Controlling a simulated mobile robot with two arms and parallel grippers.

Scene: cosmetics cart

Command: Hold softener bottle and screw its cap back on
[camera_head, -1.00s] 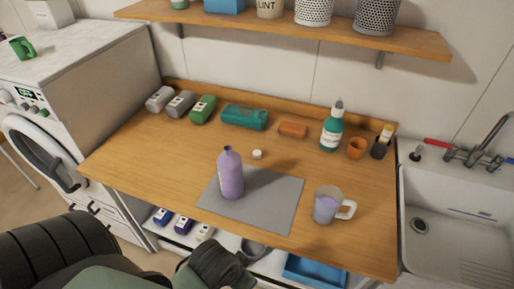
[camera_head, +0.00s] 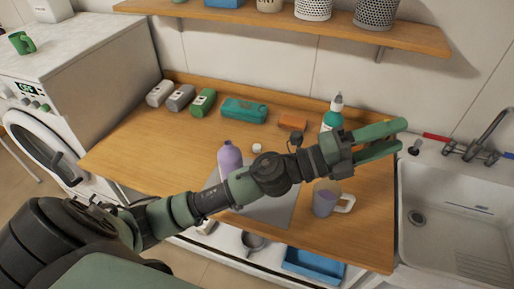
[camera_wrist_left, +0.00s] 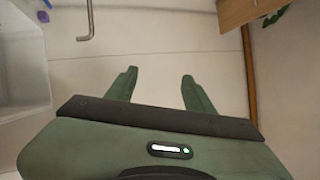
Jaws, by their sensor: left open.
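The purple softener bottle (camera_head: 229,158) stands upright on the grey mat (camera_head: 268,206) on the wooden counter. My left forearm hides its lower part in the head view. A small white cap (camera_head: 257,148) lies on the counter just behind and right of the bottle. My left gripper (camera_head: 402,137) is open and empty, reaching over the counter's right end near the sink, well right of the bottle and cap. In the left wrist view its two green fingers (camera_wrist_left: 158,88) are apart, with only wall behind them. My right gripper is not in view.
The sink (camera_head: 450,215) is at right, a shelf (camera_head: 290,27) above.

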